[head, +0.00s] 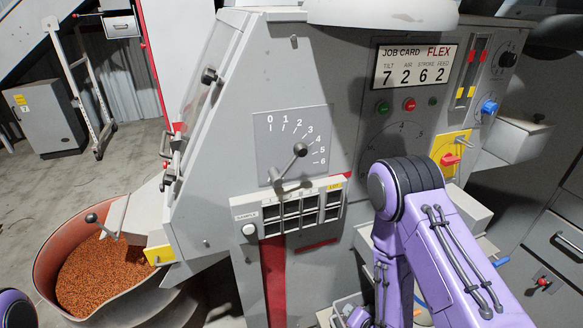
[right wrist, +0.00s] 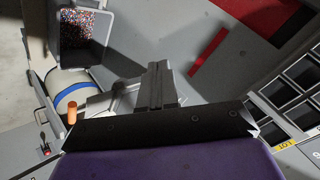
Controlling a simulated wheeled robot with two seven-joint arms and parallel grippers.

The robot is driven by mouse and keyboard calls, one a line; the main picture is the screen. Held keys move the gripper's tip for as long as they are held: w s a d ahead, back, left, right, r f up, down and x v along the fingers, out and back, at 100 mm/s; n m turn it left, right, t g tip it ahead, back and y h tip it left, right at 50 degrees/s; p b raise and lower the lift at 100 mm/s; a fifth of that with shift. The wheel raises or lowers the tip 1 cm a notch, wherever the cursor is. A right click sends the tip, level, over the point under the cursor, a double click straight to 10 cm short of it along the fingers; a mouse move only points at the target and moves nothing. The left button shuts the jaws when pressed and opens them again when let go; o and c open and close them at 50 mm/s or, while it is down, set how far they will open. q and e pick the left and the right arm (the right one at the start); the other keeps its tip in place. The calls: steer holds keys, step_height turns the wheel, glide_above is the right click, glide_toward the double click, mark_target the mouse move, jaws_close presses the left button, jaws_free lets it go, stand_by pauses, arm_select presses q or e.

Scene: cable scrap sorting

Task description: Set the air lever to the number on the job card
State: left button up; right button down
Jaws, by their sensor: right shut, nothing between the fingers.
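The job card (head: 415,66) is headed FLEX and reads tilt 7, air 2, stroke 6, feed 2. A lever with a round dark knob (head: 300,150) stands on a grey plate (head: 262,140) marked 0 to 6. In the right wrist view my right gripper (right wrist: 160,85) is shut and empty, away from the lever. My right arm hides its fingers in the head view. My left gripper is out of view.
A second dial (head: 399,131) is partly hidden behind my right arm. A slotted rack (head: 244,214) sits just below the lever plate. A yellow plate with a red knob (head: 451,159) is at the right. A bin of brown granules (head: 103,275) stands lower left.

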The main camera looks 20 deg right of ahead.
steer(key=w+d+r+m+t+y, duration=0.1)
steer(key=w+r+m+t+y, duration=0.35)
steer(key=r, duration=0.95)
steer(key=w+d+r+m+t+y, duration=0.1)
steer(key=w+r+m+t+y, duration=0.4)
steer(key=r, duration=0.9)
steer(key=w+a+r+p, duration=0.2)
steer(key=w+a+p, duration=0.1)
steer(key=w, duration=0.2)
steer(key=w+a+r+n+p, duration=0.1)
steer(key=w+a+r+p, duration=0.2)
steer(key=w+a, duration=0.1)
steer(key=shift+w+r+t+y, duration=0.3)
steer(key=shift+w+t+y, duration=0.15)
steer(key=shift+w, duration=0.45)
steer(key=shift+r, duration=0.1)
